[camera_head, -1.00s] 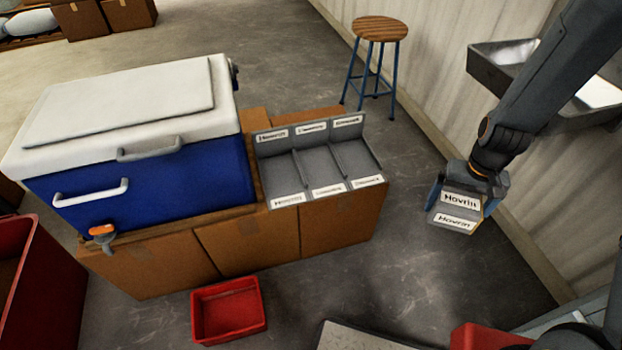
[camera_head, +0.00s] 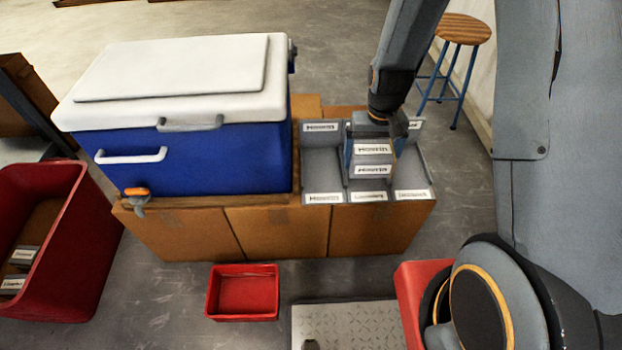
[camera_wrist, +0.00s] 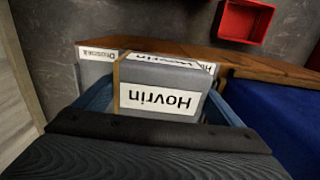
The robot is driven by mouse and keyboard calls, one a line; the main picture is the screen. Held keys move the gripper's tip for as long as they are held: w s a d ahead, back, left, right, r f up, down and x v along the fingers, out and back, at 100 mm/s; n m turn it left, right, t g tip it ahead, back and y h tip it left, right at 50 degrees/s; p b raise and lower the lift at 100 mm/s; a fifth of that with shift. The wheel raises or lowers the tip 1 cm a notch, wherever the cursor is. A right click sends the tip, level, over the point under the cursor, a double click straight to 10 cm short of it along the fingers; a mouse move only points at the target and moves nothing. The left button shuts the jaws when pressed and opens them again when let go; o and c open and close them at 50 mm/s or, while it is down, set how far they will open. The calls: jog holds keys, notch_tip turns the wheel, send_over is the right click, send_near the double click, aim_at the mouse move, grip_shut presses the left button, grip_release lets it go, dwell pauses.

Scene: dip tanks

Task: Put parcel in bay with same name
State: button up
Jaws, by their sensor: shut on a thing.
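The grey parcel (camera_head: 373,160) bears white labels reading "Hovrin"; one reads clearly in the wrist view (camera_wrist: 165,101). My gripper (camera_head: 371,148) is shut on it, with blue fingers at its sides. The grey bay rack (camera_head: 321,170) stands on cardboard boxes right of the cooler. It has three bays with labels at back and front. The parcel is over the middle bay and hides that bay's back label; I cannot tell if it touches the rack. The left bay's back label (camera_head: 322,127) seems to read "Hovrin". The right bay's front label (camera_head: 412,195) is blurred.
A blue cooler (camera_head: 200,155) with white lid stands close left of the rack. A red tray (camera_head: 242,293) lies on the floor in front. A big red bin (camera_head: 85,250) at left holds labelled parcels (camera_head: 24,256). A stool (camera_head: 463,30) stands behind right.

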jog(key=w+a+f+b, duration=0.6)
jog(key=w+a+b, duration=0.4)
jog(key=a+b, duration=0.2)
jog(key=f, duration=0.9)
jog(key=shift+s+d+f+b, duration=0.15)
jog(key=shift+s+f+b, duration=0.1)
jog(key=shift+f+b, duration=0.15)
jog(key=shift+f, duration=0.4)
jog(key=shift+s+f, duration=0.15)
jog(key=shift+f, duration=0.05)
jog(key=o, duration=1.1)
notch_tip(320, 180, up, 12)
jog(key=p, duration=0.2)
jog(key=s+d+r+n, duration=0.1)
jog(key=s+d+r, duration=0.1)
jog(key=s+r, duration=0.95)
jog(key=shift+n+y, duration=0.3)
jog(key=shift+n, duration=0.5)
jog(key=s+r, duration=0.2)
jog(key=s, duration=0.2)
jog(key=s+d+r, duration=0.1)
jog(key=s+r, duration=0.1)
jog(key=s, duration=0.3)
jog(key=s+d+r, duration=0.1)
jog(key=s+r, duration=0.1)
jog(key=s, duration=0.3)
jog(key=shift+d+r, duration=0.25)
jog(key=shift+r, duration=0.15)
